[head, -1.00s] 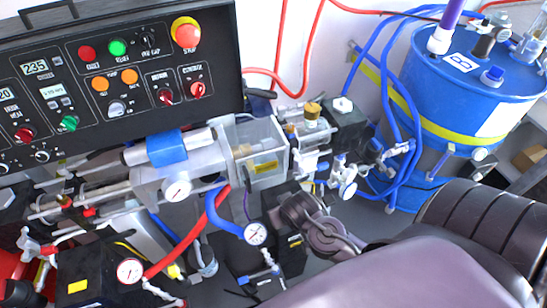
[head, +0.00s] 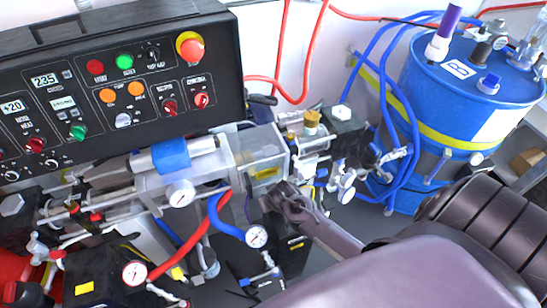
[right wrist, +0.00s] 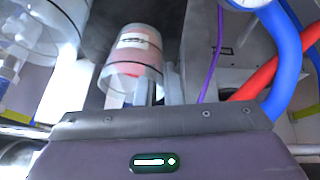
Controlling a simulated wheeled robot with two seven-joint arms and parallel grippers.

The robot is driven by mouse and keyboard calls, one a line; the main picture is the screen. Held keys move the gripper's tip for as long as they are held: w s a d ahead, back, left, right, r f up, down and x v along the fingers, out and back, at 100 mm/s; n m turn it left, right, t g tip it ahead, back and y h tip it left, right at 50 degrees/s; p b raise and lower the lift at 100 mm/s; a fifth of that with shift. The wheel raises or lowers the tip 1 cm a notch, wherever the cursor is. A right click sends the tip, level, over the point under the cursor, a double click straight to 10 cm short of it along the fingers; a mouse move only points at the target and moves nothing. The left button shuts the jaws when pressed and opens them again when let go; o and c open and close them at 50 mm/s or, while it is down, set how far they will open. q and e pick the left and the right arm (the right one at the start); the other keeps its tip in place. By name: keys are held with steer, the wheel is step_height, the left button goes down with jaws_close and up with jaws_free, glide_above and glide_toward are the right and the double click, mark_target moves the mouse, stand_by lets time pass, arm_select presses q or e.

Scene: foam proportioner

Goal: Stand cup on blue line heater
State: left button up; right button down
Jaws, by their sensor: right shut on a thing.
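The cup (right wrist: 136,58) is clear, with reddish contents and a dark line around it; it shows in the right wrist view, slightly tilted in the picture. My right gripper (right wrist: 150,90) is shut on it. In the head view my right gripper (head: 280,200) is just below the clear box of the pump unit, over the blue line heater, and the cup cannot be made out there. The blue line heater (head: 292,256) is a black box beside the blue hose and its gauge, partly hidden by my right arm. My left gripper is not in view.
A blue hose (head: 226,216) and round gauge (head: 256,237) stand close left of my right gripper, with a red hose (head: 195,240) beyond. The pump's clear box (head: 262,160) is just above it. A blue drum (head: 465,90) stands at the right.

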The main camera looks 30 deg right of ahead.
steer(key=shift+f, duration=0.1)
steer(key=c, duration=1.5)
jaws_free()
steer(key=shift+c, duration=0.2)
steer(key=v, duration=1.2)
